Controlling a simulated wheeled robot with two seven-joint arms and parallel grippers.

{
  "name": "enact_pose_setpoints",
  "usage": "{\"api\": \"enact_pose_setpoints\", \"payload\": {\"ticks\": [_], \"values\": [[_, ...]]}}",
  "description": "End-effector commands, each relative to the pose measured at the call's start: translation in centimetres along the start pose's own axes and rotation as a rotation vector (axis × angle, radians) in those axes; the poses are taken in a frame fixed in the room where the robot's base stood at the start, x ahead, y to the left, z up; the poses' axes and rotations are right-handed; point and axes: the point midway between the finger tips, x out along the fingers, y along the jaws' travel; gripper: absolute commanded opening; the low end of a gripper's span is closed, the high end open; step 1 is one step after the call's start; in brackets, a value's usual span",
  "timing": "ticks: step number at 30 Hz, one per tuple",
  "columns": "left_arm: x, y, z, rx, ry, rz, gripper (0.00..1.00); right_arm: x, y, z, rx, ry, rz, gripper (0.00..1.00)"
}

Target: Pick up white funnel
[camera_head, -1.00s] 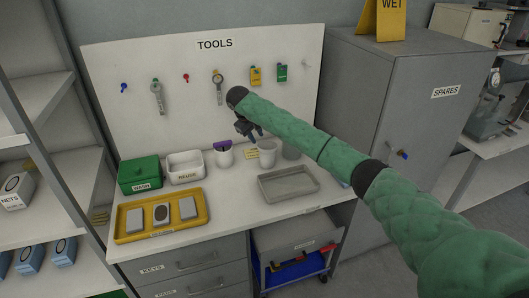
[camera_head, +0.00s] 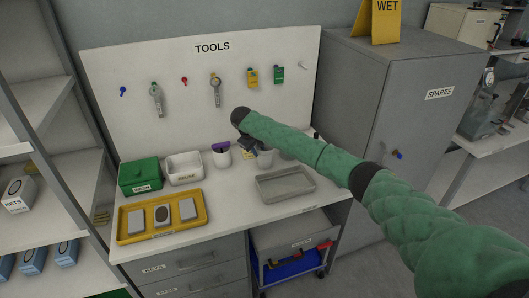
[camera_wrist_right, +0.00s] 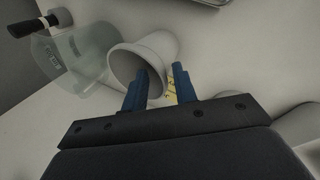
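A white, round-mouthed vessel (camera_head: 266,160), which looks like the funnel, stands on the bench below the tool board, partly hidden by my right arm. In the right wrist view the white funnel (camera_wrist_right: 154,52) shows its open mouth close to my fingers. My right gripper (camera_head: 249,147) is at its upper left in the head view. In the wrist view the right gripper (camera_wrist_right: 160,88) has its two blue fingers apart, one overlapping the mouth and one beside the outer wall. I cannot tell whether they touch it. My left gripper is not in view.
A clear container (camera_wrist_right: 82,52) stands beside the funnel. A white cup with a purple item (camera_head: 222,158), a white bin (camera_head: 184,168), a green box (camera_head: 139,176), a yellow tray (camera_head: 190,228) and an empty grey tray (camera_head: 285,185) share the bench. A grey cabinet (camera_head: 390,110) stands right.

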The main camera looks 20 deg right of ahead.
Motion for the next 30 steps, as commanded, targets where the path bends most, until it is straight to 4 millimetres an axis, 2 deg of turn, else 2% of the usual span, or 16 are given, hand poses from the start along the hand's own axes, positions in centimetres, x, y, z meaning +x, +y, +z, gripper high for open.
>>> {"api": "enact_pose_setpoints", "payload": {"ticks": [10,11,15,30], "values": [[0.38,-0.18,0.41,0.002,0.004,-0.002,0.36,0.59,-0.05,-0.02,-0.001,0.001,0.0,0.28],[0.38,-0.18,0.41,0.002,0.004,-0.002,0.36,0.59,-0.04,-0.02,-0.001,0.001,0.0,0.26],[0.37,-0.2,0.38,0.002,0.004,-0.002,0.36,0.57,-0.03,-0.02,-0.001,0.001,0.0,0.0],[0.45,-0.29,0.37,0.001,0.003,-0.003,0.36,0.47,0.01,-0.02,-0.001,0.001,0.0,0.0]]}}
